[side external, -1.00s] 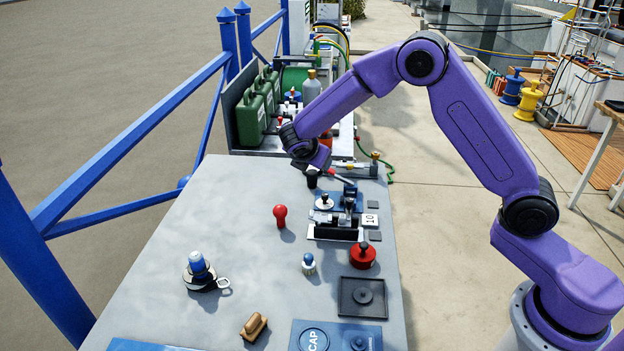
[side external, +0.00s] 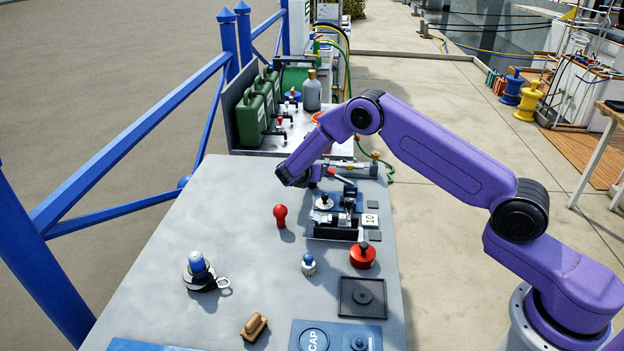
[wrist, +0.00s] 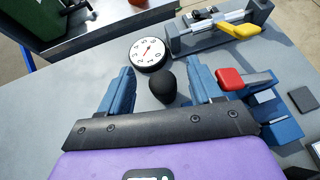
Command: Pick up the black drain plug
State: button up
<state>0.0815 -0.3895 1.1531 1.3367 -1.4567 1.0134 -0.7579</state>
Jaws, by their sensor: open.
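The black drain plug (wrist: 163,86), a dark round-topped piece, stands on the grey table between my two blue fingers in the wrist view. My gripper (wrist: 160,68) is open, with one finger to each side of the plug and visible gaps between. In the side view my gripper (side external: 300,181) is low over the far part of the table, and it mostly hides the plug there. I cannot tell the exact height of the fingertips.
A white dial gauge (wrist: 148,54) stands just beyond the plug. A red-tipped lever (wrist: 230,78) is close to the right finger.

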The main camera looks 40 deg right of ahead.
jog(key=d+f, duration=0.1)
jog(key=w+f, duration=0.1)
jog(key=shift+d+f, duration=0.35)
jog(key=shift+f, duration=0.05)
jog(key=shift+w+d+f, duration=0.1)
jog(key=shift+w+d, duration=0.1)
jog(key=shift+d, duration=0.05)
jog(key=c, duration=1)
jog(key=shift+c, duration=0.2)
